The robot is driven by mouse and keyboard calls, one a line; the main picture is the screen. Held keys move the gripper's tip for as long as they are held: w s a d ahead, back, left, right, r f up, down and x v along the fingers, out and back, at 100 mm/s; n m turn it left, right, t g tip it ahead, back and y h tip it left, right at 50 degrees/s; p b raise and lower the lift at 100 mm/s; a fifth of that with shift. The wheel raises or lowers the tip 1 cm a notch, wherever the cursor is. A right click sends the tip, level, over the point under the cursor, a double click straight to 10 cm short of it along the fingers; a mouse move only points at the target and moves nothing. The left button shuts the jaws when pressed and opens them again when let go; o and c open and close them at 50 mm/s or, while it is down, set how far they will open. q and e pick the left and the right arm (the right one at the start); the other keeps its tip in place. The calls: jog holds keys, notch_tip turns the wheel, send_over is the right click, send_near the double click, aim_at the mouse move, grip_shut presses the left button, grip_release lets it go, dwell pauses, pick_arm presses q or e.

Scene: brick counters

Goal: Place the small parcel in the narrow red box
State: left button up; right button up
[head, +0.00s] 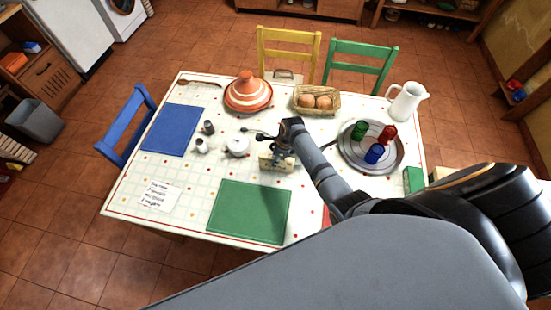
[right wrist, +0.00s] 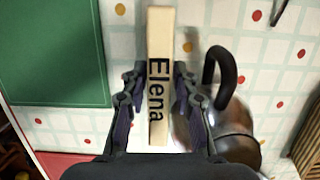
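A cream block lettered "Elena" (head: 275,163) is at the table's middle, just behind the green mat. It is the only parcel-like thing I can make out. In the right wrist view the block (right wrist: 160,40) lies lengthwise between the fingers of my right gripper (right wrist: 160,85). The fingertips are close to both its sides; contact is unclear. In the head view my right gripper (head: 281,150) is directly above and behind it. A red piece (head: 326,215), perhaps the narrow red box, shows at the table's front edge, mostly hidden by my arm. My left gripper is not in view.
A metal pot with a black handle (right wrist: 235,135) is close beside my right gripper. The green mat (head: 250,211) is bare. A round tray (head: 397,160) with coloured glasses and a green box (head: 413,180) are to the right.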

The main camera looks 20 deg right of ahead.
jog(key=shift+o, duration=0.7)
jog(key=shift+d, duration=0.1)
